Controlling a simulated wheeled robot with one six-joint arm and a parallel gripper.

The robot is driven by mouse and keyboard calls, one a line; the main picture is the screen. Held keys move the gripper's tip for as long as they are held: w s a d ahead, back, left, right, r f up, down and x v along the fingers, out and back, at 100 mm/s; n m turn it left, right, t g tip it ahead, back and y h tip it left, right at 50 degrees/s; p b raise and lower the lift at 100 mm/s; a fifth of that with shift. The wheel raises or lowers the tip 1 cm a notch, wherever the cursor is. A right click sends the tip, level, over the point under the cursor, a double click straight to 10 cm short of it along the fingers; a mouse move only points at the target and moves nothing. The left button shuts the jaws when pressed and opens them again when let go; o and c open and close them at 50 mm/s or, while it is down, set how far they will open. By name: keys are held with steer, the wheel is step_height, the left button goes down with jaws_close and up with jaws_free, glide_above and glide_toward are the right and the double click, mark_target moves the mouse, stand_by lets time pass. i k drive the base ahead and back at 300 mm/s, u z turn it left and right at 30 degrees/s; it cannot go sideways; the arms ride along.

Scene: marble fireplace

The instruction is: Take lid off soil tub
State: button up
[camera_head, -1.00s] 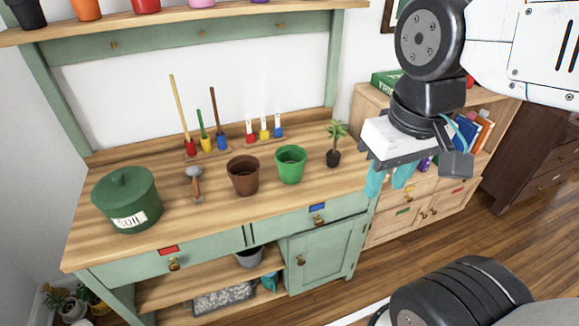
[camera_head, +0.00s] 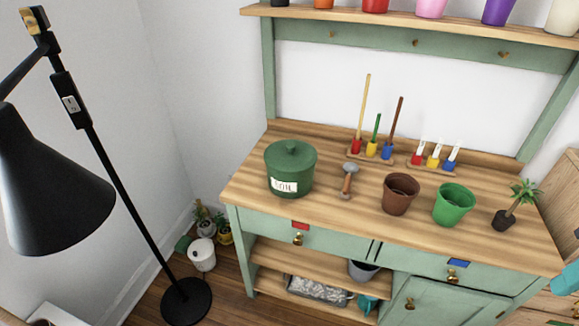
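The green soil tub (camera_head: 275,176) stands on the left part of the wooden bench top, with a white "SOIL" label on its front.
Right of the tub are a trowel (camera_head: 348,182), a brown pot (camera_head: 400,195), a green pot (camera_head: 453,206) and a small plant (camera_head: 508,217). Small tools stand behind. A shelf of pots (camera_head: 430,23) hangs above. A black floor lamp (camera_head: 55,190) stands left.

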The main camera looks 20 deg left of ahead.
mark_target(288, 157)
steer(key=k, duration=0.65)
steer(key=u, duration=0.65)
steer(key=i, duration=0.55)
steer(key=u, duration=0.6)
steer(key=i, duration=0.75)
steer(key=z, duration=0.8)
steer(key=i, duration=0.45)
steer(key=z, duration=0.55)
